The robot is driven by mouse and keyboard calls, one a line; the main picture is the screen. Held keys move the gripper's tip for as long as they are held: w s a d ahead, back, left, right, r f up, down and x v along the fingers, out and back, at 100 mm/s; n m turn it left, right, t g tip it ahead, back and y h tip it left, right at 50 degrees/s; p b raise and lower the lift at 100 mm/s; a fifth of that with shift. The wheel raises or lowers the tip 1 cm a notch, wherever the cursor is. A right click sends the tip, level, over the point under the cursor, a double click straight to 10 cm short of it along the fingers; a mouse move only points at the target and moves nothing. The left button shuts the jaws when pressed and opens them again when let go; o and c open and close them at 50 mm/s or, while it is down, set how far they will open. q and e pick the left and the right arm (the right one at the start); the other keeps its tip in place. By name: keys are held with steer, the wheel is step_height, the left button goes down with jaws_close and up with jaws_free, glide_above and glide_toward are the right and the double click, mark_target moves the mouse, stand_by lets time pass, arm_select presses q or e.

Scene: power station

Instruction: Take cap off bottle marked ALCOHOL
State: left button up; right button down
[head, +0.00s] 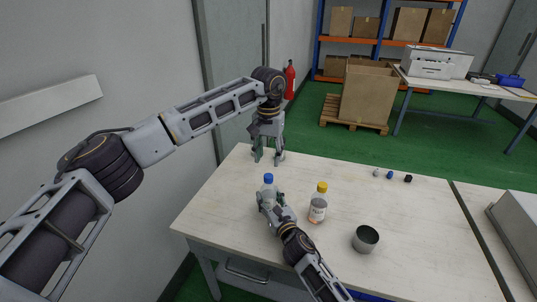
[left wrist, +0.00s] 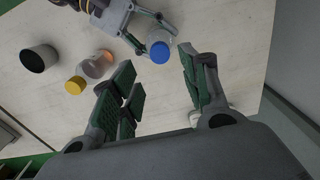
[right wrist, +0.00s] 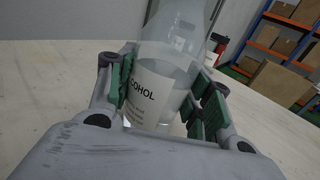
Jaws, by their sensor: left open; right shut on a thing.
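The bottle marked ALCOHOL (right wrist: 160,90) is clear with a white label and stands upright on the table. Its blue cap (head: 268,178) is on its top, and this cap also shows in the left wrist view (left wrist: 159,53). My right gripper (head: 270,200) is shut on the bottle's body; its green pads press both sides in the right wrist view (right wrist: 160,95). My left gripper (head: 268,158) is open and empty, above the table behind the bottle. In the left wrist view its fingers (left wrist: 158,80) point toward the blue cap, apart from it.
A yellow-capped bottle (head: 318,205) stands right of the held bottle. A grey metal cup (head: 365,239) stands farther right. Several small caps (head: 390,175) lie at the table's back right. The white table (head: 430,225) is otherwise mostly clear.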

mark_target(268, 176)
arm_select(q)
steer(key=shift+f, duration=0.1)
steer(key=shift+f, duration=3.95)
jaws_close()
steer(key=shift+n, duration=0.3)
